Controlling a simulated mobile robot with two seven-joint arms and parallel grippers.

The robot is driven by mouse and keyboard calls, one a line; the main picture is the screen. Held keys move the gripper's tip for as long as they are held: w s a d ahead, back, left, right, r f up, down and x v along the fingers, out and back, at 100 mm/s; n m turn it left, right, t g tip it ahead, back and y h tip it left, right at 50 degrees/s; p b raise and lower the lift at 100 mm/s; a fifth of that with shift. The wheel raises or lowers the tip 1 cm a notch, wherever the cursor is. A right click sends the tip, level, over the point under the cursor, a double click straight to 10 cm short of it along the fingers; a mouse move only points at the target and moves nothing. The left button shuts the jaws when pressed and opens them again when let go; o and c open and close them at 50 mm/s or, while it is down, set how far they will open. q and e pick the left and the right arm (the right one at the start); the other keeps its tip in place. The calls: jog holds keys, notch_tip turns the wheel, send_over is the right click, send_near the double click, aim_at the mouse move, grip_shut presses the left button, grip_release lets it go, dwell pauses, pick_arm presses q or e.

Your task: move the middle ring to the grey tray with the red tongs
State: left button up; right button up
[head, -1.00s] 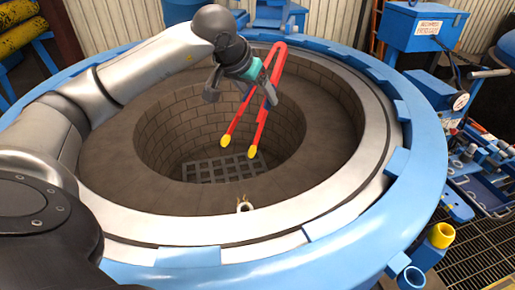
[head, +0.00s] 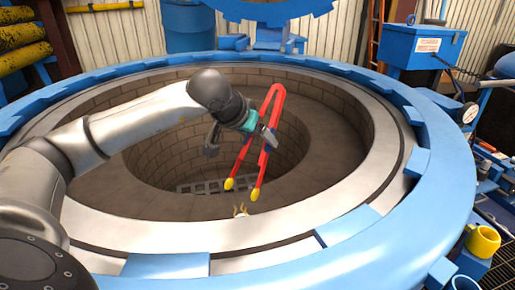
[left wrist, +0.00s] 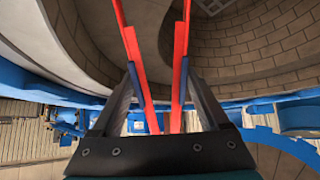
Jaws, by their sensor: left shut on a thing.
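My left gripper (head: 240,146) is shut on the red tongs (head: 263,163) and holds them above the round brick pit, loop end up. The tongs' two yellow tips point down and stand apart, with nothing visible between them. In the left wrist view, the red tong arms (left wrist: 131,42) run between my gripper's fingers (left wrist: 158,78), with blue parts alongside. A small pale thing with gold prongs (head: 241,212) sits at the pit's near edge, just below the tips in the picture; I cannot tell if it is a ring. No grey tray is clearly visible. My right gripper is out of view.
A wide blue rim (head: 390,235) surrounds the pit, with a dark grate (head: 205,187) at the bottom. A yellow mug (head: 483,241) stands at the lower right. A blue box (head: 425,47) stands behind right. The air above the pit's right side is clear.

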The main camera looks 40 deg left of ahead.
pick_arm(q)
jog(key=shift+f, duration=0.25)
dwell(0.3)
notch_tip(320, 180, down, 10)
jog(key=b, duration=0.8)
jog(key=shift+r, duration=0.2)
jog(key=shift+o, duration=0.8)
jog(key=c, duration=0.6)
grip_shut()
